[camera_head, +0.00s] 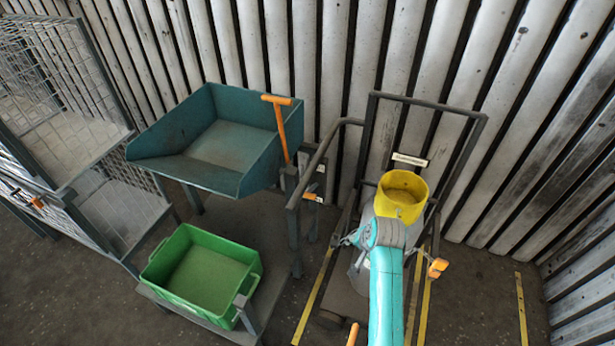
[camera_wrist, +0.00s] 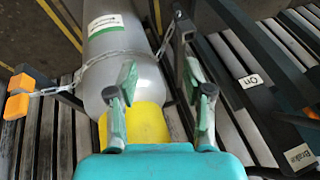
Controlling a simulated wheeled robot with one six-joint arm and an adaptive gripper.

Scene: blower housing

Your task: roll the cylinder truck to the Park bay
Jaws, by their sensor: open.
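The cylinder truck (camera_head: 375,97) has a dark tubular frame and stands against the slatted wall in the head view. It carries a grey cylinder (camera_wrist: 115,50) with a white and green label and a yellow collar (camera_head: 403,192). A chain (camera_wrist: 125,55) crosses the cylinder in the wrist view. My gripper (camera_wrist: 160,78) is open, its two fingers over and beside the yellow collar; I cannot tell whether they touch it. Tags reading "On" (camera_wrist: 251,81) and "Brake" (camera_wrist: 298,154) are on dark bars to the right. My arm hides much of the truck in the head view.
Yellow floor lines (camera_head: 313,300) flank the truck, with another line (camera_head: 520,305) to the right beside open floor. A teal hopper (camera_head: 200,175) with an orange-handled lever (camera_head: 280,125), a green crate (camera_head: 200,275) and wire cages (camera_head: 60,70) stand left.

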